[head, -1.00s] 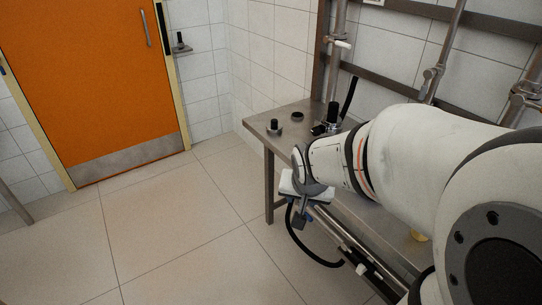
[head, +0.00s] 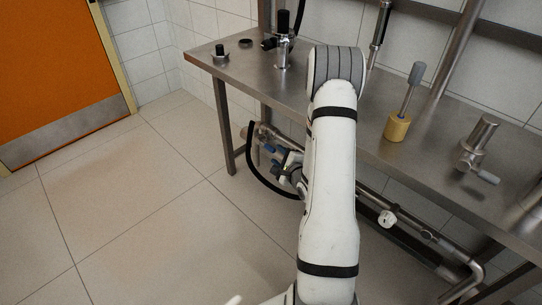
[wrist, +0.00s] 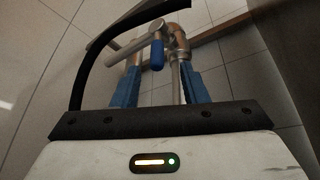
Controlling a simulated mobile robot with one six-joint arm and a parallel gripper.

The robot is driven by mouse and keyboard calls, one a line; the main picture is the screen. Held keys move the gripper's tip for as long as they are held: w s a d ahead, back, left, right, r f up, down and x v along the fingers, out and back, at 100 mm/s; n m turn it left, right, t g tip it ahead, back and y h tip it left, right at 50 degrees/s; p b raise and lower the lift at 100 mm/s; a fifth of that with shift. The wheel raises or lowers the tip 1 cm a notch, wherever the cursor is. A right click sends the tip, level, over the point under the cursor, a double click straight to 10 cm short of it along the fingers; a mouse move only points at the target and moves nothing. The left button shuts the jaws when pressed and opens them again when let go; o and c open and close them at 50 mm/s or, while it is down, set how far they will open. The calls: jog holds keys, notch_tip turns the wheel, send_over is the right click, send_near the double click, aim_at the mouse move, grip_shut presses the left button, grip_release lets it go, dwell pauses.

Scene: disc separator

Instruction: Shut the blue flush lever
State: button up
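The blue flush lever (wrist: 157,52) hangs down from a metal pipe fitting (wrist: 178,45) in the wrist view. My gripper (wrist: 161,72) is open, with a blue finger on each side and the lever's lower end seen in the gap between them. Nothing is held. The lever appears beyond the fingertips; I cannot tell whether they touch it. In the head view my gripper (head: 270,151) is low beneath the steel table, by the pipework, partly hidden by my arm. The lever cannot be told from the blue fingers there.
A black hose (head: 251,168) curves beside my gripper, and it also arches at the left in the wrist view (wrist: 84,65). The steel table (head: 350,125) stands above, holding a yellow-based tool (head: 397,127) and a tap (head: 478,145). Open tiled floor (head: 150,210) lies left.

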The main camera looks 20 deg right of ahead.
aim_at(273, 151)
jog(key=shift+s+f+m, duration=0.1)
jog(key=shift+f+m, duration=0.2)
jog(key=shift+f, duration=0.25)
jog(key=x, duration=0.4)
jog(key=b+x, duration=0.1)
jog(key=x, duration=0.2)
jog(key=shift+w, duration=0.4)
jog(key=shift+c, duration=0.6)
grip_shut()
